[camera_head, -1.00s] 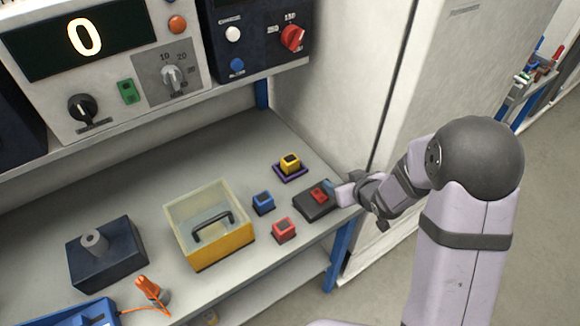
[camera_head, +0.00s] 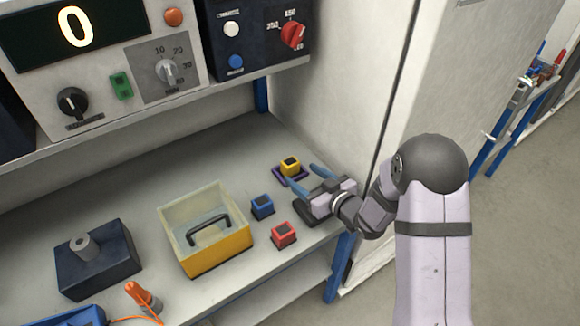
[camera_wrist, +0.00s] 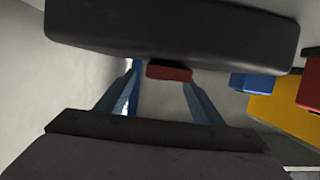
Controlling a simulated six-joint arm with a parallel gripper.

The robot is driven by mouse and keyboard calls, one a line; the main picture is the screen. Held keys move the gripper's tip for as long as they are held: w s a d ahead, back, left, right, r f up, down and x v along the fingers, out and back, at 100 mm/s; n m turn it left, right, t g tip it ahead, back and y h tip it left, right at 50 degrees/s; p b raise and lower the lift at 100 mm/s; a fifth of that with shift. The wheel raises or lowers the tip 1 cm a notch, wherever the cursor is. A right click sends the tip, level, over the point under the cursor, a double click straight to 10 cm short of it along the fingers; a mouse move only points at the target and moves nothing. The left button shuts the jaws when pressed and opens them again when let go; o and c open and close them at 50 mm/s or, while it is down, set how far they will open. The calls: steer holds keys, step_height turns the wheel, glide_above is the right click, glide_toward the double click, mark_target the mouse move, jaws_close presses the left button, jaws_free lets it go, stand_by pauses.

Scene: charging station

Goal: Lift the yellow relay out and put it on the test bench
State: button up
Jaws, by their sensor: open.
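The yellow relay (camera_head: 289,169), a small cube with a dark top, sits on a purple base (camera_head: 277,172) at the back right of the bench. My gripper (camera_head: 298,174) is open and empty. Its two blue fingers point toward the yellow relay, with the tips close to it in the picture; I cannot tell the height between them. The yellow relay does not show there. I cannot tell which surface is the test bench.
A blue relay (camera_head: 262,208) and a red relay (camera_head: 283,236) stand left of my gripper. A shelf with instruments (camera_head: 105,70) overhangs the back.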

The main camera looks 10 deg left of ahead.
mark_target(294, 167)
steer(key=shift+r+p+x, duration=0.15)
steer(key=shift+p+x, duration=0.25)
steer(key=shift+x, duration=0.5)
steer(key=shift+r+p+x, duration=0.1)
steer(key=shift+p+x, duration=0.25)
steer(key=shift+x, duration=1.45)
steer(key=shift+d, duration=0.1)
steer(key=c, duration=1.2)
